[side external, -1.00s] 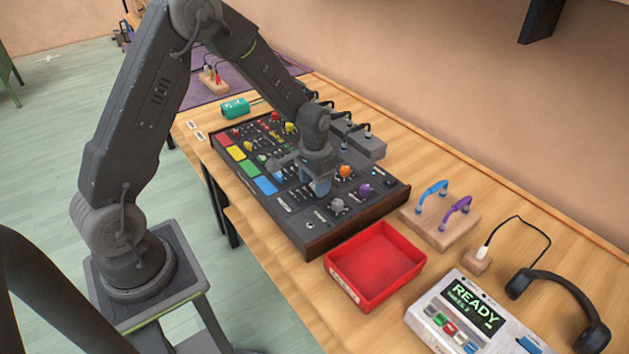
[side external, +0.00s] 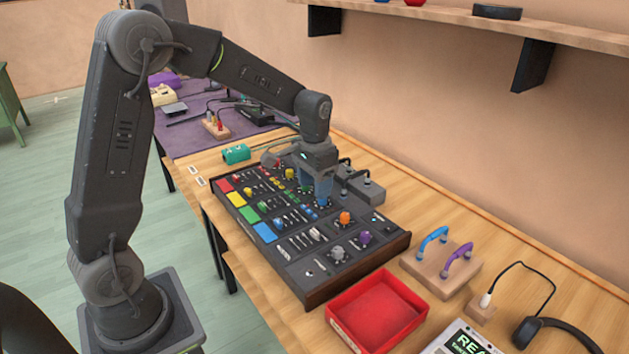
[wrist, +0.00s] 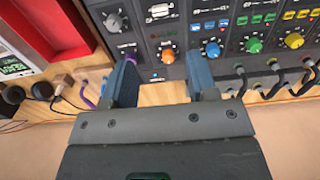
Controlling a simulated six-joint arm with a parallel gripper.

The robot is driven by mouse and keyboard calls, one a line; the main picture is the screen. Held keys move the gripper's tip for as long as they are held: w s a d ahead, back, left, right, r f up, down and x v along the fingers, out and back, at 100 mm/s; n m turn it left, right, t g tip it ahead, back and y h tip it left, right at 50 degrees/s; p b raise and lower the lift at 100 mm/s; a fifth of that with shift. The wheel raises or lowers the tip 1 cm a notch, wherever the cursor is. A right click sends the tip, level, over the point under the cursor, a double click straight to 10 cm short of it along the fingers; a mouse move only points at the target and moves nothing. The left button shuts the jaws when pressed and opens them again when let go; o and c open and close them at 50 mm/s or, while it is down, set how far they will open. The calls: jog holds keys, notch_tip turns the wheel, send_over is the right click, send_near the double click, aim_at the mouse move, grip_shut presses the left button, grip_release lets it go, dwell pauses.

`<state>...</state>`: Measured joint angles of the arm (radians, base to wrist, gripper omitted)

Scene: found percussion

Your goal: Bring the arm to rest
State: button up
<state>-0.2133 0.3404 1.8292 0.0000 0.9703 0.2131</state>
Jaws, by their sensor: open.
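My gripper (side external: 321,190) is over the back part of the dark mixing console in the side view, its fingers pointing down. In the wrist view my gripper (wrist: 162,82) shows two blue-grey fingers spread apart with nothing between them. The console (side external: 322,279) carries rows of coloured knobs, faders and coloured pads, and its panel also shows in the wrist view (wrist: 165,29). An orange knob (side external: 344,217), a purple knob (side external: 365,237) and a grey knob (side external: 338,253) stand to the right of my gripper. I cannot tell the exact gap between fingertips and panel.
A red tray (side external: 378,309) sits in front of the console's right end. A wooden block with blue and purple cables (side external: 438,265), a display device (side external: 465,341) and headphones (side external: 550,326) are to the right. A shelf (side external: 450,22) hangs on the wall above.

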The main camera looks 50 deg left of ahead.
jog(key=shift+r, duration=0.25)
jog(key=s+d+r+t, duration=0.2)
jog(key=s+d+r, duration=0.1)
jog(key=s, duration=0.4)
jog(key=s+d+r+t, duration=0.1)
jog(key=s+d+r, duration=0.2)
jog(key=s, duration=0.4)
jog(key=s+d+r+t, duration=0.2)
jog(key=s+d+r, duration=0.1)
jog(key=s, duration=0.4)
jog(key=shift+r+t, duration=0.3)
jog(key=shift+r, duration=0.4)
